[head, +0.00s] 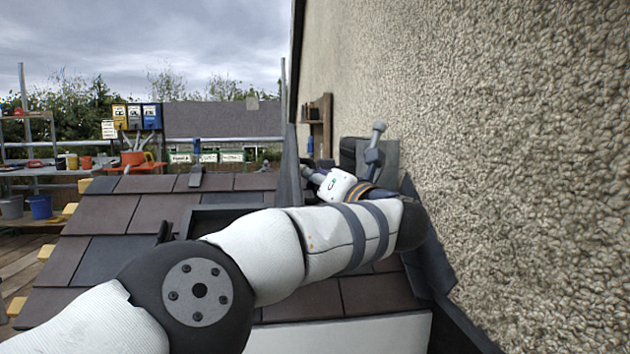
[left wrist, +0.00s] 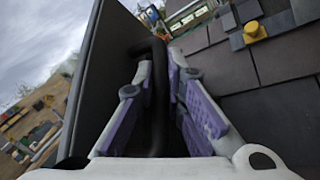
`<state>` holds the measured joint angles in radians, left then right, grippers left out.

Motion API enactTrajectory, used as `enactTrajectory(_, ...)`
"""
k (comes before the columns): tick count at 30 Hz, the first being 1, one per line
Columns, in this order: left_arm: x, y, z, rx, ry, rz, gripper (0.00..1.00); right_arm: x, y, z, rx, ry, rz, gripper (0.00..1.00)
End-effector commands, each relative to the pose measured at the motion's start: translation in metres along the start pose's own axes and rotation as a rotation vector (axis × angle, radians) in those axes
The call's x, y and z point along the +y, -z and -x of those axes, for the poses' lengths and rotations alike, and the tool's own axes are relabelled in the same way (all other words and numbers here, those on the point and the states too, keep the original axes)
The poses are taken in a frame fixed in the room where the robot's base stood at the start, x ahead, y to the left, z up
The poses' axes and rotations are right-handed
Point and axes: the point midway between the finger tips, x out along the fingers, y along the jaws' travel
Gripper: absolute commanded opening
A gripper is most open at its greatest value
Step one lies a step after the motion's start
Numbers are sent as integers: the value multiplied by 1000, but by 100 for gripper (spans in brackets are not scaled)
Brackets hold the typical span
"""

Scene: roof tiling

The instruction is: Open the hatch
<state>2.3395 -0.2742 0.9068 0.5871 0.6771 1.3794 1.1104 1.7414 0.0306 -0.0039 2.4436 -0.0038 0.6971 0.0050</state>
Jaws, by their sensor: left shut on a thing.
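The hatch lid (head: 289,178) is a dark panel seen nearly edge-on in the head view, standing steeply up from the roof. In the left wrist view its dark face (left wrist: 108,70) fills the left side, with a black bar handle (left wrist: 158,100) beside it. My left gripper (left wrist: 160,78) has its purple-padded fingers on both sides of the handle and is shut on it. In the head view the gripper (head: 312,174) is small, just right of the lid. A dark hatch frame (head: 205,212) shows behind my left arm, which hides much of it. My right gripper is not in view.
A rough pebbled wall (head: 490,130) rises close on the right. Brown and grey roof tiles (head: 150,215) slope around the hatch. A workbench (head: 50,170) with pots and a blue bucket (head: 40,207) stands at the far left.

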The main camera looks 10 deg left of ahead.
Motion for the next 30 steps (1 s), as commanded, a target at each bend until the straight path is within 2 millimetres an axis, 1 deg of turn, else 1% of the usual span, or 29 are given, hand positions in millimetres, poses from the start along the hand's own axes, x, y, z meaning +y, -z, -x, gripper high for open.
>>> enactTrajectory(7,1,2,-1,5,-4,1,0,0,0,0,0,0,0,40)
enactTrajectory(8,1,2,-1,5,-4,1,15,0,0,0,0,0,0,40)
enactTrajectory(9,1,2,-1,5,-4,1,24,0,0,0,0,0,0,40)
enactTrajectory(10,1,2,-1,5,-4,1,31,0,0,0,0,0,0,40)
enactTrajectory(20,1,0,1,2,-2,0,32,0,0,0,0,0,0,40)
enactTrajectory(23,0,0,13,1,1,-1,32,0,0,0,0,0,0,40)
enactTrajectory(25,0,-1,28,-1,1,-3,32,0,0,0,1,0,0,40)
enactTrajectory(30,0,0,77,0,1,-2,32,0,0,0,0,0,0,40)
